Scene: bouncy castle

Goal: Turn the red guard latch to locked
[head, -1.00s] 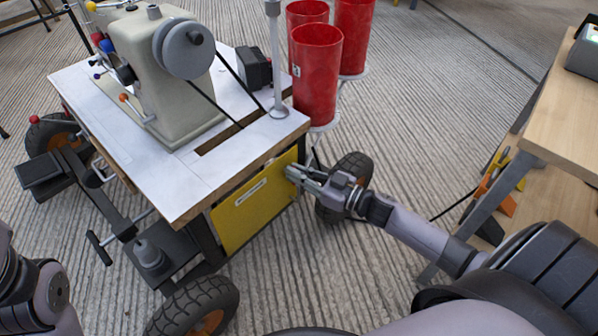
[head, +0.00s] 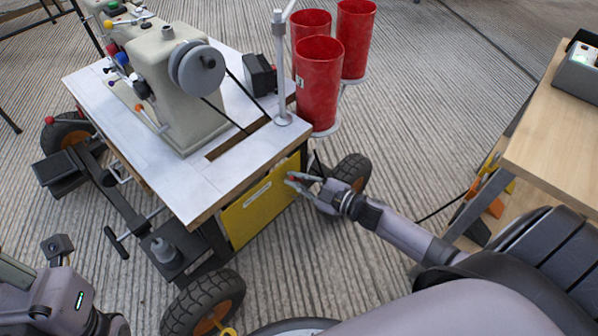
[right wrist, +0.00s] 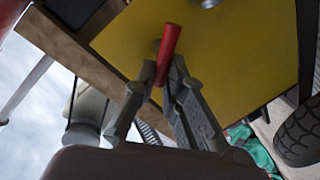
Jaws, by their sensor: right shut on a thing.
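The red guard latch (right wrist: 168,52) is a short red bar on the yellow guard panel (head: 258,207) of the sewing machine cart. In the right wrist view it stands nearly upright, leaning a little right at the top. The yellow panel also fills the top of that view (right wrist: 240,55). My right gripper (head: 292,181) is at the panel's right part, with its fingers closed on the lower end of the latch in the right wrist view (right wrist: 162,78). In the head view the fingers mostly hide the latch. Part of my left arm shows at the lower left, without clear fingers.
The sewing machine (head: 180,95) stands on the white cart top (head: 150,170). Several red cups (head: 320,85) are on holders at the cart's right corner. Black tires (head: 205,300) stand below. A wooden table (head: 550,150) is at the right. Ridged floor lies between.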

